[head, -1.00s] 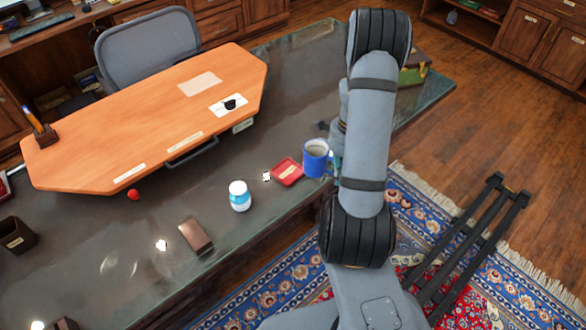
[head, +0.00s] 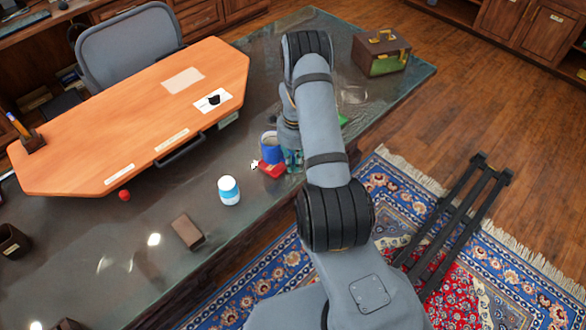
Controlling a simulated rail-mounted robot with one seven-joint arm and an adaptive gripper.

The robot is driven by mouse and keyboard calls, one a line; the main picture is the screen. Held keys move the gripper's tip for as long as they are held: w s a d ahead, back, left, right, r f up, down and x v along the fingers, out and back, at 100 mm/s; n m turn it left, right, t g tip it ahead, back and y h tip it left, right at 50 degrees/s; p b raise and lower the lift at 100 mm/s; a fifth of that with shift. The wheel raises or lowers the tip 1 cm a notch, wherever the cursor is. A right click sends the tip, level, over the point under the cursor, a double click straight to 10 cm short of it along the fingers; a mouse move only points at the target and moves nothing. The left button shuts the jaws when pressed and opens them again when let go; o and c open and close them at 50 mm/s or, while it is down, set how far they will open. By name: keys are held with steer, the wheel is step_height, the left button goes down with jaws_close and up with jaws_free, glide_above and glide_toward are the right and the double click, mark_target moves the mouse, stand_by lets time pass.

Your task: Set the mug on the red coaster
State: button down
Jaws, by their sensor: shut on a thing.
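The blue mug (head: 270,148) is upright in the head view, left of my arm. My gripper (head: 286,146) is at the mug's right side and shut on it. Its fingers are mostly hidden behind my arm and the mug. The red coaster (head: 271,170) lies on the glass-topped desk, with its front part showing just below the mug in the picture. The mug covers the coaster's far part. I cannot tell whether the mug touches the coaster or hangs slightly above or behind it.
A white and blue bottle (head: 229,190) and a brown box (head: 188,231) stand to the left. A red ball (head: 125,195) lies near the orange board (head: 130,140). A brown and green case (head: 381,53) stands at the desk's far right. A teal thing (head: 293,160) shows beside my arm.

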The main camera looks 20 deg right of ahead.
mark_target(293, 179)
step_height(293, 179, down, 3)
steer(key=shift+p, duration=0.7)
steer(key=shift+f, duration=0.45)
steer(key=shift+f, duration=0.2)
steer(key=c, duration=1.8)
jaws_free()
steer(key=shift+r, duration=0.1)
steer(key=shift+c, duration=0.2)
step_height(293, 179, up, 12)
steer(key=b, duration=0.3)
steer(key=shift+w+d+r+b, duration=0.2)
steer(key=shift+d+b, duration=0.1)
steer(key=shift+b, duration=0.1)
